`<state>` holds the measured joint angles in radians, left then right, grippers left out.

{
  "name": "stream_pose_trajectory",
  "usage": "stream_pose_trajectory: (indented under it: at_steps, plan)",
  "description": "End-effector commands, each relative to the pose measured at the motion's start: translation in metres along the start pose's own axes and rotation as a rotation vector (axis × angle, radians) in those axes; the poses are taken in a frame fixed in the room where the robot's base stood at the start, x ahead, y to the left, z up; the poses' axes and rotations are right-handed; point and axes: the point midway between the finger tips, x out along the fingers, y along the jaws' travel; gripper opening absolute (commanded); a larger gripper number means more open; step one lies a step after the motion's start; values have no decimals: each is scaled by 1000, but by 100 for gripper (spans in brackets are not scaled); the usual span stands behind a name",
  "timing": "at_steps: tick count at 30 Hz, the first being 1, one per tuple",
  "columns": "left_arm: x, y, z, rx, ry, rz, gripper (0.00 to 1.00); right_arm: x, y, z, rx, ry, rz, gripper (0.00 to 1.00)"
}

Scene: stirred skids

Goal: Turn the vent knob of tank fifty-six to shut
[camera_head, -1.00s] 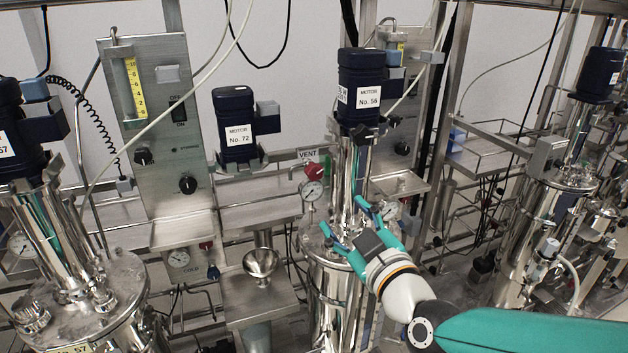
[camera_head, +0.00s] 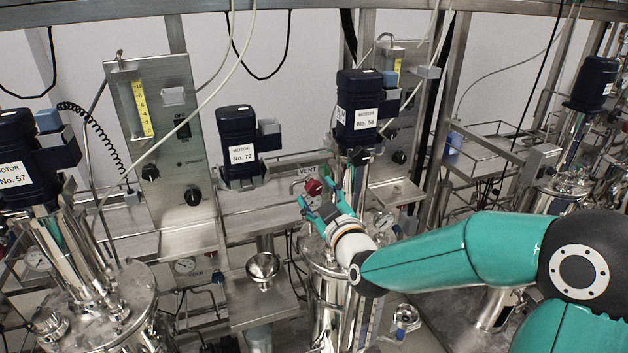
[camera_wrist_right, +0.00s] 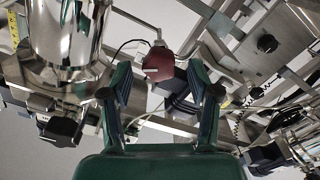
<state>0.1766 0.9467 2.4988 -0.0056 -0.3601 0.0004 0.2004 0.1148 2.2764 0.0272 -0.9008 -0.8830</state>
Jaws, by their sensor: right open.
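The red vent knob (camera_head: 313,187) sits under the VENT label (camera_head: 311,171), beside the steel neck below the dark blue motor (camera_head: 358,112). The motor's number is small and reads like 56 or 58. My right gripper (camera_head: 318,197) is open at the knob, its teal fingers reaching up on either side of it in the picture. In the right wrist view the knob (camera_wrist_right: 158,64) shows ahead of the open fingers (camera_wrist_right: 160,94), roughly centred between them and beyond their tips. No contact is seen. The gauge below the knob is mostly hidden by my gripper. My left gripper is out of view.
Motor No. 72 (camera_head: 238,145) hangs left of the knob. A steel panel (camera_head: 160,145) with black knobs stands further left. A steel funnel (camera_head: 263,267) is on a shelf below. Tank 57's motor (camera_head: 22,160) is at the far left. A loose cable crosses above.

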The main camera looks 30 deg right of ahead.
Motion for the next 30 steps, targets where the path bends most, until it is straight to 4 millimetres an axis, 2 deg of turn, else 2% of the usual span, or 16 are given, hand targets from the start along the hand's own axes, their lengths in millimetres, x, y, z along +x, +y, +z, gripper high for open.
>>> stream_pose_trajectory:
  at_steps: [3,6,18,28,29,30]
  plan:
    - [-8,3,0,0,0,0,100,18,1,-2,1,-1,-1,61]
    - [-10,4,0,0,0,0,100,26,0,-1,1,-1,-1,61]
    - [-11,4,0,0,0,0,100,32,-1,0,0,0,-1,59]
    - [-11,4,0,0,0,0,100,32,-1,0,0,0,-1,4]
    - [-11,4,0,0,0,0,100,32,-1,0,0,0,-2,0]
    - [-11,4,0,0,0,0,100,33,2,1,-1,0,0,0]
